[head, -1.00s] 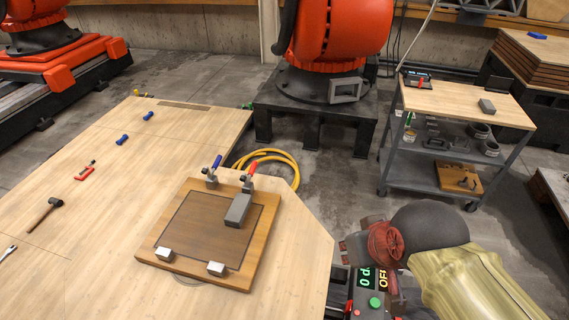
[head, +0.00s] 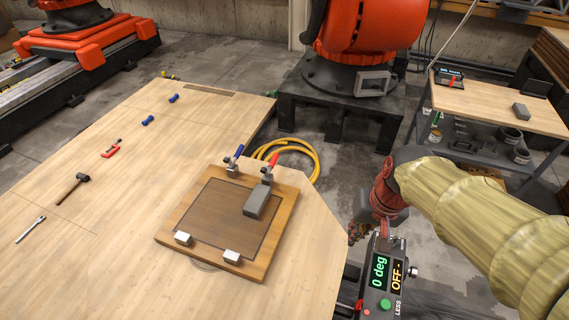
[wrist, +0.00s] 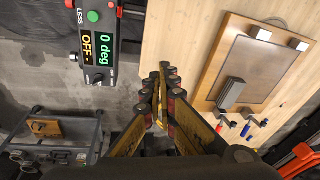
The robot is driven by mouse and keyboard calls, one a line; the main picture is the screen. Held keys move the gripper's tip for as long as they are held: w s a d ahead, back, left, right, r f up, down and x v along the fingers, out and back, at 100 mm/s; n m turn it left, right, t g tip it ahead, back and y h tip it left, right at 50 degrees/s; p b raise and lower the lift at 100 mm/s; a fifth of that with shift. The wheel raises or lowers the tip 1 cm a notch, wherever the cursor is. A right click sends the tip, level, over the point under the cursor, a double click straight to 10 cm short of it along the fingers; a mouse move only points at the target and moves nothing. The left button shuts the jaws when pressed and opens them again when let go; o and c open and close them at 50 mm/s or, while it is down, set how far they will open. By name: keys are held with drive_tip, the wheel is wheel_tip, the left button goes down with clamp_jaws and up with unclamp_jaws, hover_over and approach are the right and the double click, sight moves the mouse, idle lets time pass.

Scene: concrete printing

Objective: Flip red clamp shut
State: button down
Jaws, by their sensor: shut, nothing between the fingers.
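The red-handled clamp (head: 270,168) is at the back right edge of a wooden board (head: 272,243) on the workbench. Its red handle sticks up at a slant; it also shows in the wrist view (wrist: 220,127). A blue-handled clamp (head: 235,160) stands just left of it, also with a raised handle. A grey block (head: 257,201) lies on the board in front of the red clamp. My gripper (head: 358,233) is off the bench's right edge, apart from the clamp and partly hidden behind my arm. In the wrist view its fingers (wrist: 165,70) are together and empty.
A control box (head: 381,285) reading "0 deg" and "OFF" stands beside the bench near my gripper. Two white blocks (head: 183,239) sit on the board's front edge. A hammer (head: 74,187) and other tools lie at left. A yellow hose (head: 300,147) coils behind the bench.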

drive_tip(key=w+a+f+m+y+p, duration=0.1)
drive_tip(key=w+f+m, duration=0.4)
drive_tip(key=w, duration=0.5)
drive_tip(key=w+a+f+m+y+p, duration=0.1)
drive_tip(key=w+a+f+m+y, duration=0.2)
drive_tip(key=w, duration=0.8)
drive_tip(key=w+a+f+m+t+y+p, duration=0.1)
drive_tip(key=w+a+f+m+y, duration=0.1)
drive_tip(key=w+f+m, duration=0.5)
drive_tip(key=shift+w+a+f+y, duration=0.2)
drive_tip(key=shift+w+f, duration=0.7)
drive_tip(key=shift+w, duration=0.25)
drive_tip(key=shift+w+a+f+y, duration=0.2)
drive_tip(key=shift+w+f, duration=0.65)
drive_tip(key=shift+w, duration=0.25)
drive_tip(key=w+r+m+t, duration=0.1)
drive_tip(key=w+m+t, duration=0.1)
drive_tip(key=w+m, duration=0.2)
drive_tip(key=shift+w+r+m+y, duration=0.3)
drive_tip(key=shift+w+r+m, duration=0.1)
drive_tip(key=shift+w, duration=0.75)
